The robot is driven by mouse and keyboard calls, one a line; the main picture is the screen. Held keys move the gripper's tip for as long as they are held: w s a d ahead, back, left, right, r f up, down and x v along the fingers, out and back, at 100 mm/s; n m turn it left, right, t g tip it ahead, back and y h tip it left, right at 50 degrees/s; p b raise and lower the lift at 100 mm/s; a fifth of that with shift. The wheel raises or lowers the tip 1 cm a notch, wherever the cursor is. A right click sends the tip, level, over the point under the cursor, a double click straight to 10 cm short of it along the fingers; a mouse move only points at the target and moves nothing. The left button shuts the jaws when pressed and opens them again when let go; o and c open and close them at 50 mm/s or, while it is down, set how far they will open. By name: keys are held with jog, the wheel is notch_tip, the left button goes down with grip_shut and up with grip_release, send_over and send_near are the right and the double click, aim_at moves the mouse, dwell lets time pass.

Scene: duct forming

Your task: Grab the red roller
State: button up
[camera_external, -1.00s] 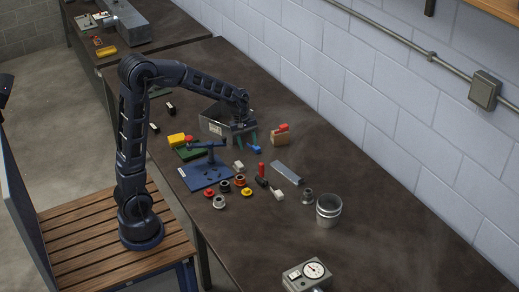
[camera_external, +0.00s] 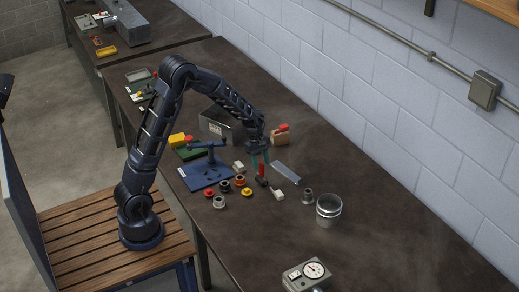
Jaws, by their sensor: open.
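A small upright red piece, which looks like the red roller (camera_external: 262,170), stands on the dark workbench right of the blue fixture, with a black part at its foot. My gripper (camera_external: 260,163) points down right over it. Its green-tinted fingers are apart, one on each side of the red piece's top as seen from here. I cannot tell whether they touch it. The upper end of the red piece is partly hidden by the gripper.
A blue fixture (camera_external: 204,175) and several small rings and spools lie left of the gripper. A grey bar (camera_external: 287,172), a white-headed piece (camera_external: 279,195) and a metal cup (camera_external: 328,209) are to the right.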

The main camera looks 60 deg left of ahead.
aim_at(263, 176)
jog(key=shift+x, duration=2.75)
jog(key=shift+s, duration=0.1)
jog(key=shift+c, duration=0.4)
grip_shut()
jog(key=shift+r, duration=0.1)
